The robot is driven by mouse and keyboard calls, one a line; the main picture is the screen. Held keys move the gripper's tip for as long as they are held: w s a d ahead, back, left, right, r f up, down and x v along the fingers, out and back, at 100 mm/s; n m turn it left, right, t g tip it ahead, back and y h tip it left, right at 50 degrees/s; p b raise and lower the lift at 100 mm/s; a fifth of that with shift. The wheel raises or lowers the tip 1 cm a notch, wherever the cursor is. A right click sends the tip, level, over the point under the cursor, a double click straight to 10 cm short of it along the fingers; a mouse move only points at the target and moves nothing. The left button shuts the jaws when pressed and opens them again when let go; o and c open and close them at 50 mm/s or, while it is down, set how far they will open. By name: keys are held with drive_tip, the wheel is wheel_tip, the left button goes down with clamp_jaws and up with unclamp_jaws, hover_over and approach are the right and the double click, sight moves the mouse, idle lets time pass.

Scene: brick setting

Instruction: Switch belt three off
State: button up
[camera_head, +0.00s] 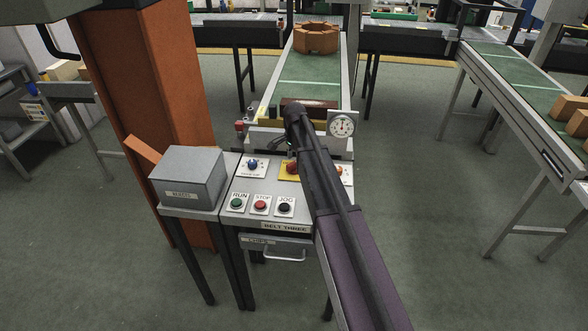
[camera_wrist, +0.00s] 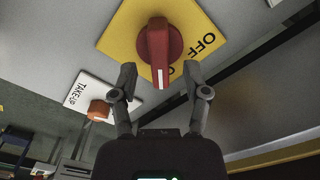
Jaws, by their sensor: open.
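A red rotary switch (camera_wrist: 160,46) stands on a yellow plate (camera_wrist: 118,38) in the wrist view. Its white-marked end points down the picture, beside a mostly hidden label. The word OFF (camera_wrist: 201,47) is on the plate to its right. My open gripper (camera_wrist: 160,70) has one fingertip on each side of the switch's lower end, apart from it as far as I can see. In the head view the yellow plate (camera_head: 285,175) is partly behind my arm, on the panel marked BELT THREE (camera_head: 285,227).
RUN (camera_head: 236,203), STOP (camera_head: 260,205) and JOG (camera_head: 285,207) buttons sit at the panel's front. A blue knob (camera_head: 252,163) is left of the yellow plate. An orange TAKE-UP knob (camera_wrist: 98,110) is near my left finger. A grey box (camera_head: 188,178) and orange column (camera_head: 150,90) stand left.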

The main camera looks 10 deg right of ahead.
sight(295, 166)
drive_tip(key=shift+f+b, duration=1.15)
drive_tip(key=shift+f, duration=0.25)
clamp_jaws()
